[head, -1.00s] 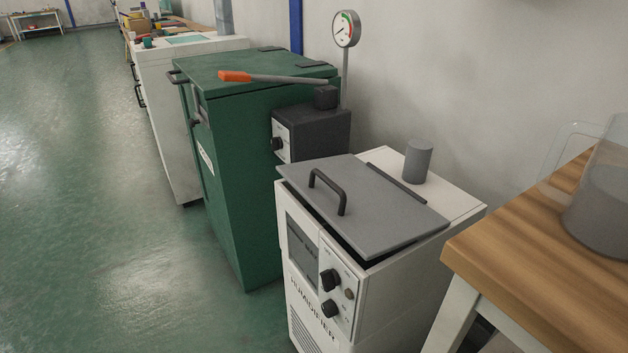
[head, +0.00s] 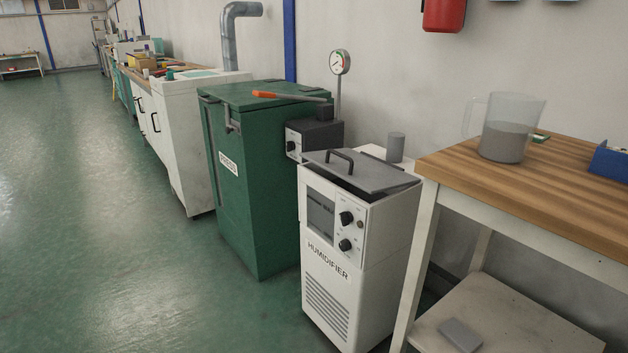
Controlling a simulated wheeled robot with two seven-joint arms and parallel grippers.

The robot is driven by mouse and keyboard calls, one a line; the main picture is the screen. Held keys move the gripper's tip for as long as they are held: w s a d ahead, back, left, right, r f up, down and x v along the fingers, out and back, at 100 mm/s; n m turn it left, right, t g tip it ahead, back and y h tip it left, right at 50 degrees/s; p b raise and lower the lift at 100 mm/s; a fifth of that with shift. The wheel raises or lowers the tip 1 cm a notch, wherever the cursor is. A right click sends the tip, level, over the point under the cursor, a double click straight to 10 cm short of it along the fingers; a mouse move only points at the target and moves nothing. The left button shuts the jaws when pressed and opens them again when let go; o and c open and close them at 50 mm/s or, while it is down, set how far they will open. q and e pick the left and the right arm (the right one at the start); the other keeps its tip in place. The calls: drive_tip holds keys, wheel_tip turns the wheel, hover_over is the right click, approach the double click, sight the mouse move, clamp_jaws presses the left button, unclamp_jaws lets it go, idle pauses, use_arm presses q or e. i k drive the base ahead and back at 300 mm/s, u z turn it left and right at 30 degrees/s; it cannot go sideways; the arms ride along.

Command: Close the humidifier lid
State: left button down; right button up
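The humidifier (head: 335,262) is a white cabinet with a label, dark display and knobs on its front, standing right of the green cabinet. Its grey lid (head: 372,174) with a dark bar handle (head: 340,158) lies over the top opening, slightly tilted. A dark gap shows under the lid's front and right edges. Neither of my grippers is in view.
The green cabinet (head: 254,190) with an orange-handled lever (head: 275,95) stands at left. A wooden-topped table (head: 560,200) with a jug of grey contents (head: 505,128) stands close at right. Green floor (head: 120,270) is open at front left.

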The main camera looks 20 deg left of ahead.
sight(370, 174)
drive_tip(key=u, duration=1.1)
drive_tip(key=i, duration=1)
drive_tip(key=z, duration=0.2)
